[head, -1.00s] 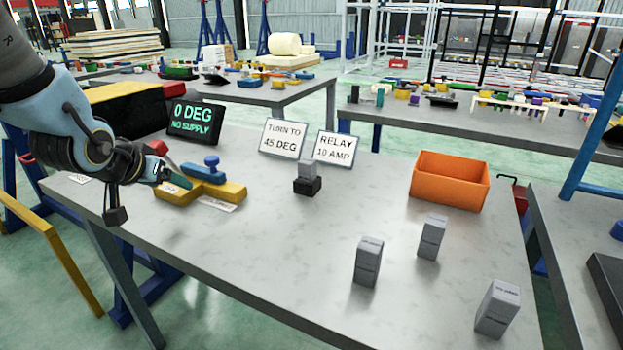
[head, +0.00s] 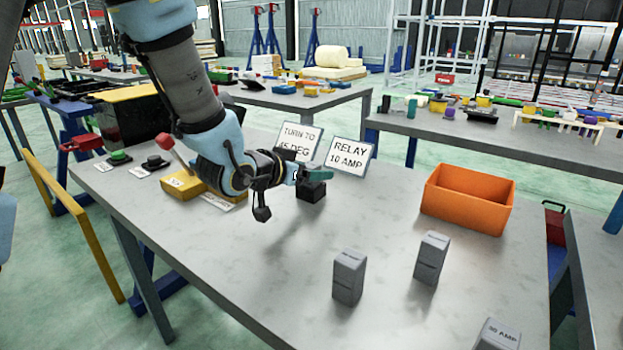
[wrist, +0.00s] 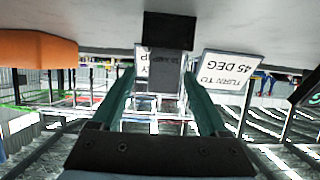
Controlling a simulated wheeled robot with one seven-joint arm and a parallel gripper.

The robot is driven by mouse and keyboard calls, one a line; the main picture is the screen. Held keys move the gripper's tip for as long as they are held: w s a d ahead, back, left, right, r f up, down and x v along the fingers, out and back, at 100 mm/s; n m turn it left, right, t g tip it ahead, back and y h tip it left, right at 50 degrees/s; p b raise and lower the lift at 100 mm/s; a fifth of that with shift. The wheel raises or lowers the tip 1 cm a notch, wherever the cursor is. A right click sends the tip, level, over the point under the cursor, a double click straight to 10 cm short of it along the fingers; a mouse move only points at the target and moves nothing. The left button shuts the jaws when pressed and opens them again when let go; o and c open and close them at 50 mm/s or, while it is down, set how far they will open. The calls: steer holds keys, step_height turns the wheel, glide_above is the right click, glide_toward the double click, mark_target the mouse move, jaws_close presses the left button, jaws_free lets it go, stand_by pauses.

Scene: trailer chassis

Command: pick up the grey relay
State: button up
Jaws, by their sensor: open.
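The grey relay (wrist: 168,72) stands in a black socket (head: 311,193) on the table, in front of the "RELAY 10 AMP" sign. In the head view my gripper (head: 318,174) is at the relay's height and hides most of it. In the wrist view, which is upside down, the black socket (wrist: 169,30) is at the top centre, with the relay below it.
Several grey blocks stand at the table's front, including one in the middle (head: 349,277) and one farther right (head: 431,258). An orange bin (head: 468,200) is at the right. The "TURN TO 45 DEG" sign (wrist: 228,72) and "RELAY 10 AMP" sign (head: 347,156) stand close behind the socket.

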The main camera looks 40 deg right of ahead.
steer(key=p+x, duration=0.1)
steer(key=x, duration=0.3)
steer(key=shift+w+f, duration=0.1)
steer(key=shift+a, duration=0.1)
jaws_close()
stand_by(0.4)
